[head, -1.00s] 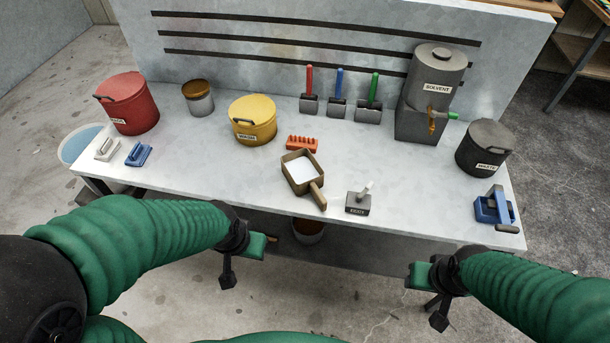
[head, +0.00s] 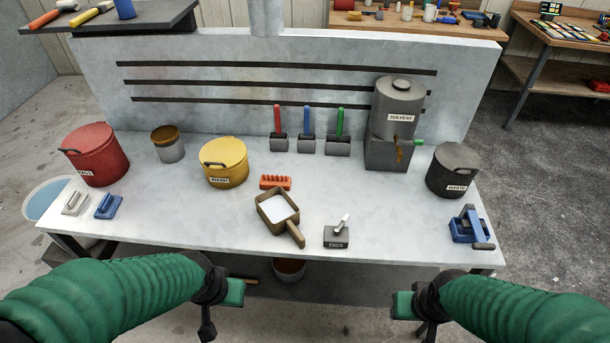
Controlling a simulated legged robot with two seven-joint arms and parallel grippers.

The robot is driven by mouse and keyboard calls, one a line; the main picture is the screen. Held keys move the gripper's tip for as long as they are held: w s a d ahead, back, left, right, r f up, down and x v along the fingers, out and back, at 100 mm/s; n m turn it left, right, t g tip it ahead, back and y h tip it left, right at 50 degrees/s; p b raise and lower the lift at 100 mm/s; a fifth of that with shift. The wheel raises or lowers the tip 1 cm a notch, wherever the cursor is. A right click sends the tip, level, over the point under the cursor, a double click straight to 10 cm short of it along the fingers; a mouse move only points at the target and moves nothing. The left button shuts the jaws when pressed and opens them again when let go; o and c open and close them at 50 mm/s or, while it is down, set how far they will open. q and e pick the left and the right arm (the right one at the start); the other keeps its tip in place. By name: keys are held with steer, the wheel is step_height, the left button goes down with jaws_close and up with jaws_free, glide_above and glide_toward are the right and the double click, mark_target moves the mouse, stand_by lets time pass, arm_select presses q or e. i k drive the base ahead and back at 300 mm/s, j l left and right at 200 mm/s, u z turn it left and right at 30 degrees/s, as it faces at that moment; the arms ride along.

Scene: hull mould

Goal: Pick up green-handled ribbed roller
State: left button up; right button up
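The green-handled roller (head: 340,124) stands upright in a dark grey holder (head: 336,147) at the back of the bench, the rightmost of three. Its roller end is hidden in the holder, so I cannot see ribs. A red-handled roller (head: 277,120) and a blue-handled roller (head: 307,121) stand in like holders to its left. My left gripper (head: 236,293) and my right gripper (head: 403,305) are both in front of the bench's near edge, far from the rollers. Neither touches anything. Their fingers are too small and turned away to read.
The solvent tank (head: 396,112) stands just right of the green-handled roller. A dark waste bucket (head: 453,170), yellow bucket (head: 223,168), red bucket (head: 96,157), wooden-handled tray (head: 277,209), orange rack (head: 276,182) and grey block tool (head: 336,237) are on the bench (head: 180,215). Bare surface lies between them.

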mark_target(341, 111)
steer(key=i+j, duration=0.55)
steer(key=i+l+z, duration=0.15)
steer(key=l, duration=0.3)
steer(key=i+l+z, duration=0.15)
steer(key=i+l, duration=0.2)
steer(key=i+l+z, duration=0.2)
steer(key=l, duration=0.3)
steer(key=i, duration=0.05)
